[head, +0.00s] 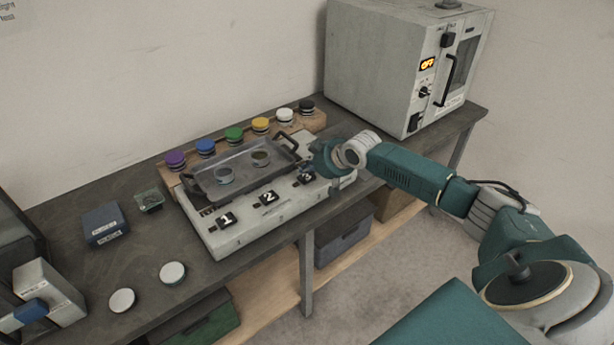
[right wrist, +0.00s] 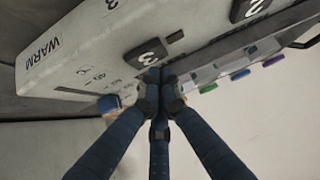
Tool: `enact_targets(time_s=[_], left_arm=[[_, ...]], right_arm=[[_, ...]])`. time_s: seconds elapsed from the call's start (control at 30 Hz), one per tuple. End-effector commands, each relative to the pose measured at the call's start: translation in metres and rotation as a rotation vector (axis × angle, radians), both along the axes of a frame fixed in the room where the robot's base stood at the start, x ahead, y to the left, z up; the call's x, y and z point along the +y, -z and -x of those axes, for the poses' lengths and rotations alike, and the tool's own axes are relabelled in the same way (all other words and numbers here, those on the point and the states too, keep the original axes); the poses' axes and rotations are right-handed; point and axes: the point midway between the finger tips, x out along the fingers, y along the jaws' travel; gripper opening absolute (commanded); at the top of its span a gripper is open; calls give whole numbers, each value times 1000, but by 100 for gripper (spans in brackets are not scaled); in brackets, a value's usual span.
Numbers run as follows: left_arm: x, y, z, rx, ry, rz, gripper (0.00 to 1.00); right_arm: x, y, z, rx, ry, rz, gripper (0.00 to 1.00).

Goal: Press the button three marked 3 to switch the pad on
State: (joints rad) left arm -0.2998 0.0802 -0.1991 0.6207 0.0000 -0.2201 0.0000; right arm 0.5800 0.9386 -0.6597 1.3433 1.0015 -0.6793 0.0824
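The button marked 3 (head: 307,177) is a dark square with a white numeral near the right end of a pale panel (head: 255,232), in line with buttons 1 (head: 227,219) and 2 (head: 269,196). My right gripper (head: 316,168) is right at button 3 in the head view, partly screening it. In the right wrist view, button 3 (right wrist: 147,54) is just beyond the closed fingertips of the right gripper (right wrist: 160,80); I cannot tell whether they touch it. The fingers hold nothing visible. My left gripper is not in view.
A grey tray (head: 203,187) with discs in it stands on the panel's rear. Coloured pucks, one purple (head: 175,159), line a wooden rack behind. An oven-like box (head: 365,75) stands at the back right. White discs (head: 122,300) lie at the front left.

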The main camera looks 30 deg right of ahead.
Motion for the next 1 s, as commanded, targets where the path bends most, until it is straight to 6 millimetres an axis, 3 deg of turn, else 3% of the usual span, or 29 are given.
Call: enact_targets(time_s=[1.0], left_arm=[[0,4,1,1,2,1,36]], right_arm=[[0,14,0,1,0,0,0]])
